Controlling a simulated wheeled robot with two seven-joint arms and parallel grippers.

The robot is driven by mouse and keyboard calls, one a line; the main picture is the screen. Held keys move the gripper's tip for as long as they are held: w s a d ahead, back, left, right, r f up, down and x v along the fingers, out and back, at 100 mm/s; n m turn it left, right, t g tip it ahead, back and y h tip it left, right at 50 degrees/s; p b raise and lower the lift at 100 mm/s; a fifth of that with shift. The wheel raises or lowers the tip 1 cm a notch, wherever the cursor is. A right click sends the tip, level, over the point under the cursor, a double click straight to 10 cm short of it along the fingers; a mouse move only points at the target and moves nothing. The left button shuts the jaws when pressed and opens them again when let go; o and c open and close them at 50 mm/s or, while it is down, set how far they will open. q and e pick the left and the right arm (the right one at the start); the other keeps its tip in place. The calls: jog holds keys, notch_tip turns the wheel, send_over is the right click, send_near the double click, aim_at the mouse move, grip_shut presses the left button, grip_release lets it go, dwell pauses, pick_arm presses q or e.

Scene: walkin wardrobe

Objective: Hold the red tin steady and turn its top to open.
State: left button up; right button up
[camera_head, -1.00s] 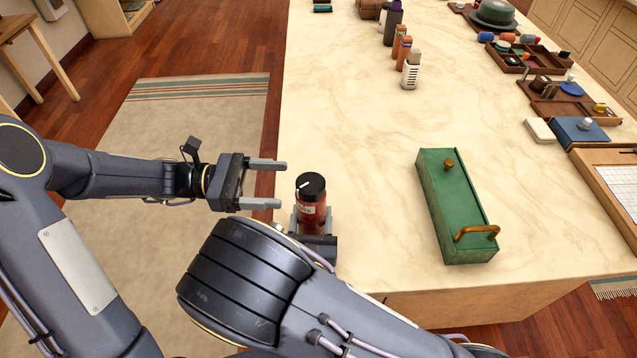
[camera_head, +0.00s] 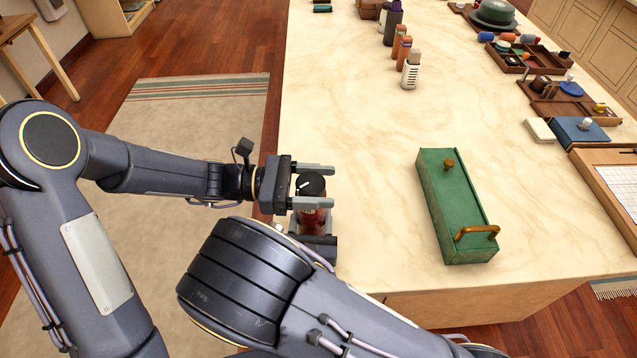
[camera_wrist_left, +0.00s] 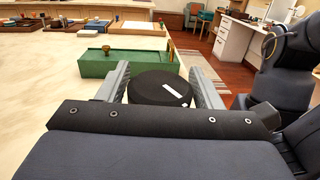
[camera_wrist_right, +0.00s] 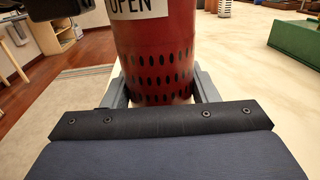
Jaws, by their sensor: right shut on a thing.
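The red tin (camera_head: 311,221) stands upright near the left edge of the pale counter, with a round black top (camera_head: 310,184) bearing a white mark. My right gripper (camera_head: 313,228) is shut on the tin's lower body; the right wrist view shows the red tin (camera_wrist_right: 156,50) between its fingers, with a label reading "OPEN". My left gripper (camera_head: 316,185) is open, one finger on each side of the black top. In the left wrist view the top (camera_wrist_left: 160,88) sits between the fingers, with a gap at least on the left side.
A green box (camera_head: 455,205) with a brass knob and handle lies to the right on the counter (camera_head: 370,140). Several small bottles (camera_head: 411,70) stand farther back, and trays (camera_head: 560,100) line the right side. The counter between tin and box is clear.

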pick_arm(q)
jog(key=c, duration=0.6)
jog(key=shift+c, duration=0.2)
jog(key=shift+t, duration=0.3)
jog(key=shift+w+r+n+t, duration=0.1)
jog(key=shift+w+n+t, duration=0.05)
jog(key=shift+n+t, duration=1.5)
jog(key=shift+w+n+t+y, duration=0.15)
jog(key=shift+n+t+y, duration=0.4)
jog(key=shift+t, duration=0.8)
jog(key=shift+w+n+t+y, duration=0.1)
jog(key=shift+n+t+y, duration=0.15)
jog(key=shift+n+t, duration=0.8)
jog(key=shift+m+t, duration=0.25)
jog(key=shift+t, duration=0.1)
jog(key=o, duration=1)
jog(key=shift+a, duration=0.1)
